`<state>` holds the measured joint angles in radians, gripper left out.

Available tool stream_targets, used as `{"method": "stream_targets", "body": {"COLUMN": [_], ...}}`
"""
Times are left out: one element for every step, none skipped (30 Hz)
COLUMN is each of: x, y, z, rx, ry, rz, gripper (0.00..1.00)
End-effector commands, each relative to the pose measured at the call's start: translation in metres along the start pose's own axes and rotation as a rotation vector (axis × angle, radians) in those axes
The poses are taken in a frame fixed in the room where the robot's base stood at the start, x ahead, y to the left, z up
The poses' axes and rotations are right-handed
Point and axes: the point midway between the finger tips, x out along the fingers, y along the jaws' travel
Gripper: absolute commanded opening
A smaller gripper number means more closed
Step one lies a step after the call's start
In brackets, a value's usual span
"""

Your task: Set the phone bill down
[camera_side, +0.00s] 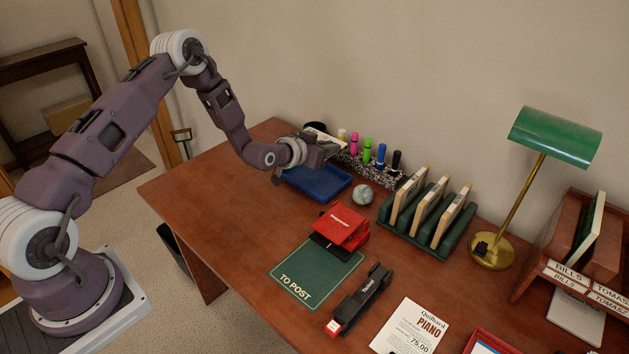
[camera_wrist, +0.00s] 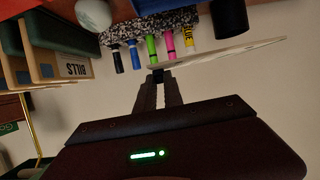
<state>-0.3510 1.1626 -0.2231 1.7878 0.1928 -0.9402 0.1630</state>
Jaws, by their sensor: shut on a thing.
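My gripper (camera_side: 326,150) is shut on a thin pale sheet (camera_wrist: 235,50), which I take to be the phone bill; its print cannot be read. In the wrist view the fingertips (camera_wrist: 158,76) pinch one end of it, and it is seen nearly edge-on. In the side view the pale sheet (camera_side: 322,135) shows partly behind the gripper. It is held above the back of the desk, near the blue tray (camera_side: 318,185) and the pen holder (camera_side: 372,170).
A green "TO POST" mat (camera_side: 315,280) carries a red device (camera_side: 342,226). A stapler (camera_side: 358,300), piano paper (camera_side: 409,328), round paperweight (camera_side: 363,195), green file rack (camera_side: 425,238), lamp (camera_side: 493,248) and labelled wooden sorter (camera_side: 540,276) stand around. The desk's left front (camera_side: 200,200) is clear.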

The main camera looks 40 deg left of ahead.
Motion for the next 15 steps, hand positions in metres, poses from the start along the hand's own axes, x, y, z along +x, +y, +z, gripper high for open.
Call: {"method": "stream_targets", "body": {"x": [0.008,0.011,0.014,0.017,0.019,0.024,0.026,0.029,0.033,0.035,0.036,0.038,0.041,0.043,0.046], "y": [0.001,0.001,0.001,0.001,0.000,0.000,0.000,0.000,-0.001,-0.001,-0.001,-0.001,-0.001,-0.001,-0.001], "z": [0.013,0.018,0.024,0.029,0.036,0.046,0.053,0.060,0.068,0.073,0.077,0.083,0.087,0.094,0.102], "rx": [0.005,0.008,0.011,0.012,0.013,0.013,0.013,0.013,0.013,0.013,0.014,0.014,0.014,0.014,0.014], "ry": [-0.002,-0.002,-0.003,-0.004,-0.005,-0.007,-0.006,-0.005,-0.004,-0.005,-0.004,-0.005,-0.004,-0.005,-0.005], "rz": [0.001,0.001,0.001,0.001,0.001,0.001,0.000,0.000,0.000,0.000,0.000,0.000,0.000,0.000,0.000], "gripper": [0.00,0.00,0.00,0.00,0.00,0.00,0.00,0.00,0.00,0.00,0.00,0.00,0.00,0.00,0.00]}}
